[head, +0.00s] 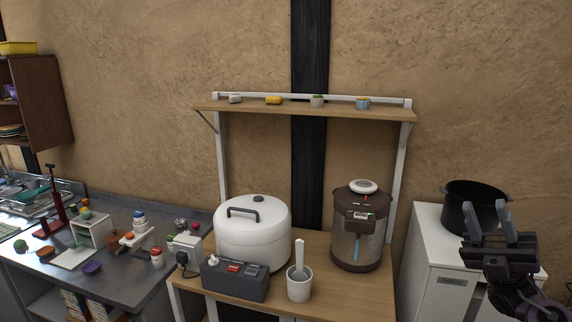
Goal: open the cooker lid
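The cooker (252,245) is a large white round pot on the wooden table, left of its middle. Its white lid (270,209) has a dark curved handle (243,213) at the front and a dark knob on top. The lid looks closed. A dark grey control box (236,280) with a red switch stands in front of it. My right gripper (487,219) is at the far right, in front of the white cabinet, well away from the cooker. Its two fingers point up, are apart and hold nothing. My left gripper is not in view.
A brown and steel water dispenser (357,232) stands right of the cooker. A white cup (299,288) with a utensil stands at the table's front. A shelf (300,108) hangs above. A black pot (474,203) sits on the white cabinet (426,270). A cluttered metal counter (118,275) is at left.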

